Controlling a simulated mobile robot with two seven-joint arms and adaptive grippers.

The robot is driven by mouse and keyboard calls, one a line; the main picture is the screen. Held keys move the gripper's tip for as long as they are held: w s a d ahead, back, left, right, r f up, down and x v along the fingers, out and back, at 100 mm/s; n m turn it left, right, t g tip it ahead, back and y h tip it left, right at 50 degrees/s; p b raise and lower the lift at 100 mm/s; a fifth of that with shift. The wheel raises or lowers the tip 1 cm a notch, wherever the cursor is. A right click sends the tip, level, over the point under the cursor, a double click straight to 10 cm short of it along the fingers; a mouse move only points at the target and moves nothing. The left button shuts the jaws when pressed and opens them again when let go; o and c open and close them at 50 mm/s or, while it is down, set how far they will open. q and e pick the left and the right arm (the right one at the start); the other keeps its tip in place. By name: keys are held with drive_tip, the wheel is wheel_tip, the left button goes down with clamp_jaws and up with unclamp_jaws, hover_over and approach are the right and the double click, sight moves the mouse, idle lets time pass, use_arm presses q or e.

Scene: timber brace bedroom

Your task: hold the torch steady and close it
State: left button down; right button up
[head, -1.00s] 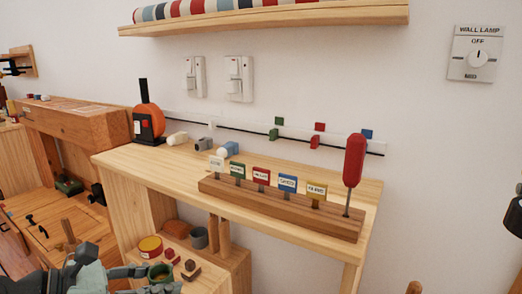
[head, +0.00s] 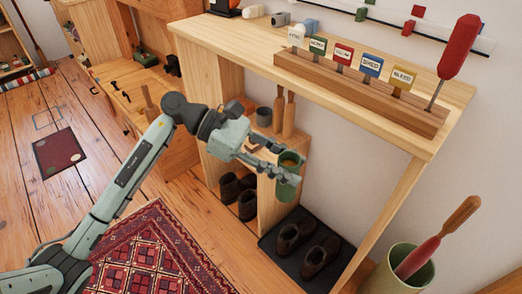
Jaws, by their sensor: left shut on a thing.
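My left gripper (head: 285,166) is shut around a green cylinder (head: 287,189), which looks like the torch body. It is held roughly upright in front of the workbench, above the floor-level mat. Its upper end looks open, with something brownish-orange inside, too small to make out. The fingers cover part of its side. I cannot pick out a separate torch cap. My right gripper is not in view.
The wooden bench (head: 225,38) carries a rack (head: 350,92) of labelled tags and a red-handled screwdriver (head: 459,48). Below are a shelf unit with shoes, and a black tray (head: 270,246) with more shoes. A green bin (head: 398,276) stands at lower right.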

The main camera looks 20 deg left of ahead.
use_arm(q)
drive_tip(key=shift+s+d+f+m+g, duration=0.1)
drive_tip(key=shift+d+m+g, duration=0.45)
drive_tip(key=shift+d, duration=0.25)
